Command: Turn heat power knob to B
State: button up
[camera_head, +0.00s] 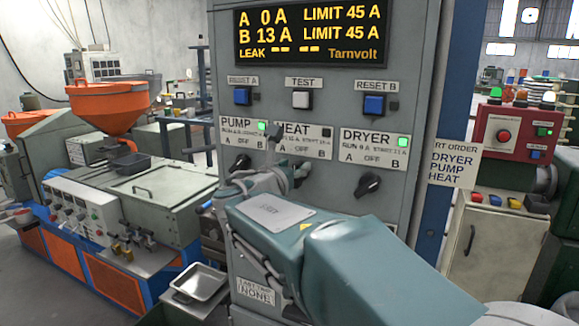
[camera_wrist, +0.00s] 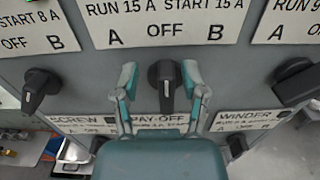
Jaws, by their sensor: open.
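The heat knob (camera_wrist: 163,76) is black and sits under the plate reading RUN 15 A START 15 A, A OFF B (camera_wrist: 165,22). Its grip stands about upright in the wrist view, in line with OFF. My gripper (camera_wrist: 159,82) is open, with one teal fingertip on each side of this knob. I cannot tell whether either finger touches it. The small lamp on that plate looks dark. The display (camera_head: 310,32) reads A 0 A, B 13 A.
The pump knob (camera_head: 240,163) and dryer knob (camera_head: 367,184) flank the heat knob; both their plates show green lamps. In the wrist view, SCREW, PAY-OFF (camera_wrist: 160,122) and WINDER plates lie below. A note (camera_head: 453,164) lists DRYER, PUMP, HEAT.

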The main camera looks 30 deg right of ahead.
jog(key=shift+d, duration=0.5)
grip_shut()
jog(key=shift+a+f, duration=0.1)
